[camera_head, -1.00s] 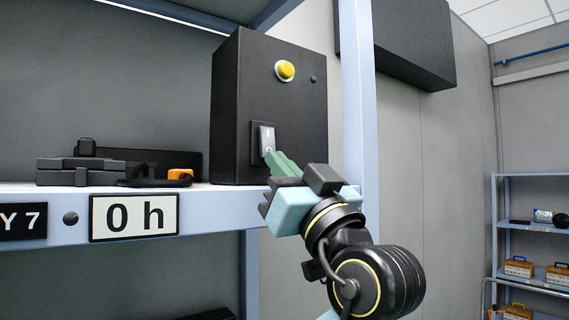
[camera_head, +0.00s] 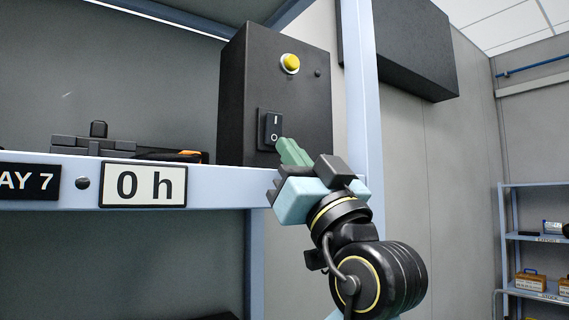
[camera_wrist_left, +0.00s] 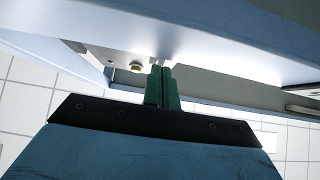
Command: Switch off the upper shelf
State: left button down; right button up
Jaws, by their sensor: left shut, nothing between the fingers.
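A black box (camera_head: 240,95) stands on the shelf (camera_head: 225,187). Its front carries a black rocker switch (camera_head: 271,130) marked I and O, and a yellow button (camera_head: 291,63) above it. The button also shows in the left wrist view (camera_wrist_left: 137,67). My left gripper (camera_head: 288,148) has green fingers, shut and empty, with the tips just below and to the right of the switch, seemingly a little apart from it. In the left wrist view the closed fingers (camera_wrist_left: 161,85) point towards the box; the switch is not clear there. My right gripper is not in view.
A "0 h" label (camera_head: 143,185) and a "DAY 7" label (camera_head: 28,182) sit on the shelf edge. Dark tools (camera_head: 95,146) lie on the shelf left of the box. A blue upright (camera_head: 362,90) stands right of the box. Another rack (camera_head: 535,240) stands far right.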

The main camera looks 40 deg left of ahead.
pick_arm(q)
jog(key=b+v, duration=0.3)
jog(key=v, duration=0.8)
jog(key=shift+a+f+b, duration=0.25)
jog(key=shift+f+b, duration=0.1)
